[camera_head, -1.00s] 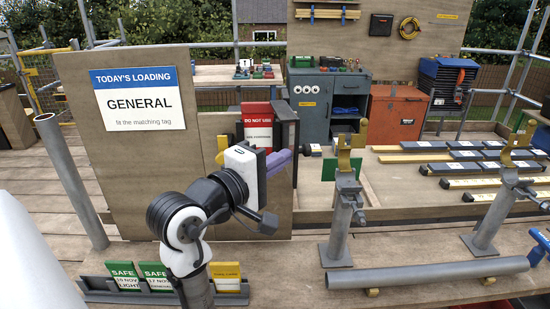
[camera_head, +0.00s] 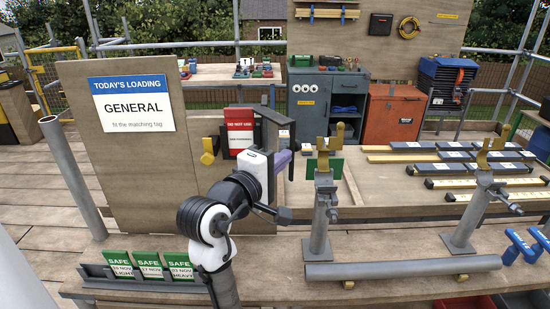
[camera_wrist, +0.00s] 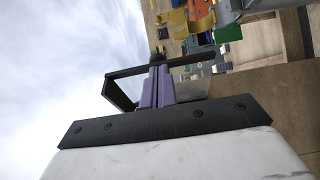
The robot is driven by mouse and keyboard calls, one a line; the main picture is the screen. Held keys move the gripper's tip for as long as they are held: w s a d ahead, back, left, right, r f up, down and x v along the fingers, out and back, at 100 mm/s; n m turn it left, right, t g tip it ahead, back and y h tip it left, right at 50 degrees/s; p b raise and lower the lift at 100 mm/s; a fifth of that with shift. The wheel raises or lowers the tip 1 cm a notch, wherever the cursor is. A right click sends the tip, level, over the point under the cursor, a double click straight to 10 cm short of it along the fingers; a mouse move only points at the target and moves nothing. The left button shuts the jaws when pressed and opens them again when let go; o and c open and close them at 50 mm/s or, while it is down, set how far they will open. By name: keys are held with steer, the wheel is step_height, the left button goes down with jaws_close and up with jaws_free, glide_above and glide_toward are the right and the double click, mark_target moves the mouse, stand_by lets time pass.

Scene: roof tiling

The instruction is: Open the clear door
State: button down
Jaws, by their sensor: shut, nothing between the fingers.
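A dark-framed case (camera_head: 272,120) stands at the right end of the low wooden panel, beside a red and white "DO NOT USE" tag (camera_head: 240,133). Its dark frame (camera_wrist: 135,71) also shows just beyond my fingers in the wrist view. I take the clear door to be part of this frame. A see-through pane is hard to make out, and I cannot tell how far the door stands open. My gripper (camera_head: 284,158) has purple fingers, closed together and empty in the wrist view (camera_wrist: 156,88). The fingers are at the frame; I cannot tell whether they touch it.
A "TODAY'S LOADING: GENERAL" board (camera_head: 133,104) stands to the left. A rack of green SAFE tags (camera_head: 148,266) lies in front. A grey cabinet (camera_head: 322,105) stands behind.

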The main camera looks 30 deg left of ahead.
steer(key=shift+w+d, duration=0.2)
steer(key=shift+w, duration=0.1)
stand_by(0.6)
